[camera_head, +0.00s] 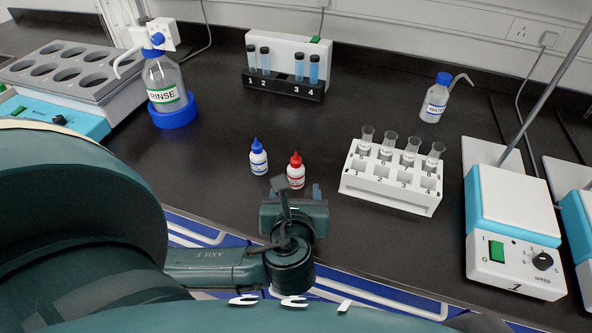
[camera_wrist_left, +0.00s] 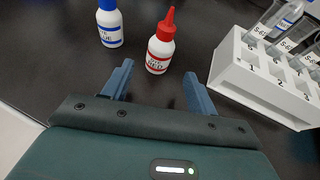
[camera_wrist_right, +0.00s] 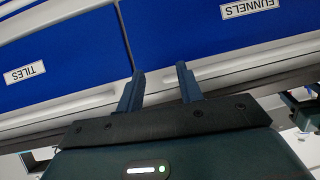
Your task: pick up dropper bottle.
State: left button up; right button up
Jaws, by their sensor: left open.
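Two small white dropper bottles stand upright on the dark bench. The blue-capped bottle (camera_head: 258,157) is left of the red-capped bottle (camera_head: 296,172). In the left wrist view, the red-capped bottle (camera_wrist_left: 160,50) stands just beyond and between my finger lines, and the blue-capped bottle (camera_wrist_left: 110,24) is farther left. My left gripper (camera_head: 298,188) is open and empty, close to the near side of the red-capped bottle; its fingers (camera_wrist_left: 158,74) do not appear to touch it. My right gripper (camera_wrist_right: 160,70) shows only in its wrist view, open and empty, facing blue drawers.
A white tube rack (camera_head: 390,190) stands right of the bottles. Behind are a water bottle (camera_head: 435,102), a numbered tube holder (camera_head: 284,92) and a rinse bottle (camera_head: 163,80) at left. A stirrer (camera_head: 512,230) is far right. Blue drawers (camera_wrist_right: 60,50) are under the bench.

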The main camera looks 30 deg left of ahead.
aim_at(296, 170)
pick_arm(q)
jog(key=x, duration=0.2)
jog(key=shift+w+a+f, duration=0.1)
jog(key=shift+w+a, duration=0.05)
jog(key=shift+w, duration=0.1)
jog(key=shift+a+r+x, duration=0.1)
jog(key=shift+r+x, duration=0.1)
jog(key=shift+x, duration=1.3)
jog(key=shift+a+r+x, duration=0.1)
jog(key=shift+r+x, duration=0.1)
jog(key=shift+x, duration=1.25)
jog(key=shift+c, duration=0.5)
jog(key=c, duration=0.8)
